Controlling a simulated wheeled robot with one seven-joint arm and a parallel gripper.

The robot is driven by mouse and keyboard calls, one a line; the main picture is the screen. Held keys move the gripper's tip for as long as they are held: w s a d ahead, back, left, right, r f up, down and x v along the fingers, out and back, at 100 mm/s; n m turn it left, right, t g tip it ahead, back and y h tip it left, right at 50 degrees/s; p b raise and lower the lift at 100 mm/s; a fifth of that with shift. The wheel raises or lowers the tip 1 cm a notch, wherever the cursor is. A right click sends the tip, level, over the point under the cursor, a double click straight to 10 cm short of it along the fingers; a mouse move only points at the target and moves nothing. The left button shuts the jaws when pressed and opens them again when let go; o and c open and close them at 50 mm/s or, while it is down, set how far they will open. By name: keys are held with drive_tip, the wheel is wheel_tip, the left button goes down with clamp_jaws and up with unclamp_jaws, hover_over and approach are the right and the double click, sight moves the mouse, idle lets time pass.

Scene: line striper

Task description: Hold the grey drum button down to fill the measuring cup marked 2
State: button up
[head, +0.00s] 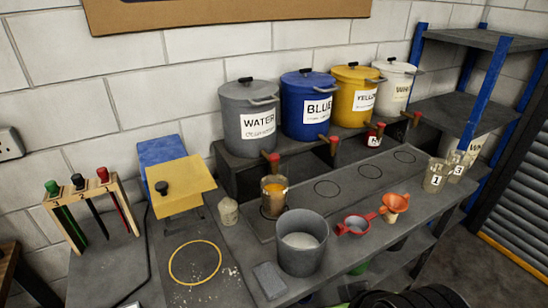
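The grey drum (250,118) labelled WATER stands on the raised shelf at the left of the drum row. A red-ended tap (270,158) sticks out at its front; I take this to be its button. Below that tap, on the bench, stands a clear cup (273,197) with orange-yellow contents. No number can be read on it, so I cannot tell whether it is the cup marked 2. Two similar cups, marked 1 (435,176) and 3 (457,166), stand at the bench's right end. My gripper is not in view.
Blue (300,85), yellow (345,78) and white (391,76) drums stand to the right. Ringed spots (327,188) on the bench are clear.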

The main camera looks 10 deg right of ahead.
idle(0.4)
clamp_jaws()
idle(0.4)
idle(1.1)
